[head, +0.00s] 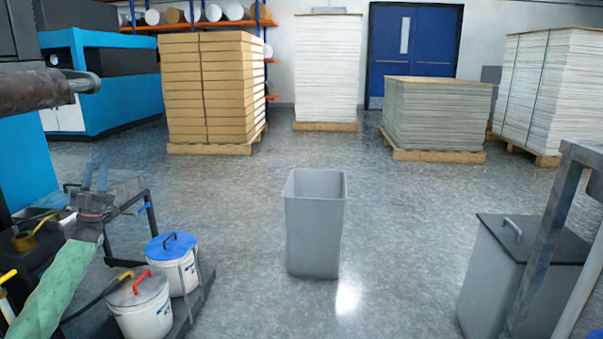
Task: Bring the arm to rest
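My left arm comes in at the lower left in a pale green sleeve. Its gripper (95,174) points up and away in the head view. Its two fingers stand a little apart, and I see nothing between them. It is in front of a dark metal frame and to the left of two white buckets. My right arm and gripper are not in view.
A white bucket with a blue lid (171,244) and one with a grey lid (138,290) stand on a low dark platform. An open grey bin (315,225) stands mid-floor. A lidded grey bin (510,290) is at right. Pallet stacks stand behind. Floor between is clear.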

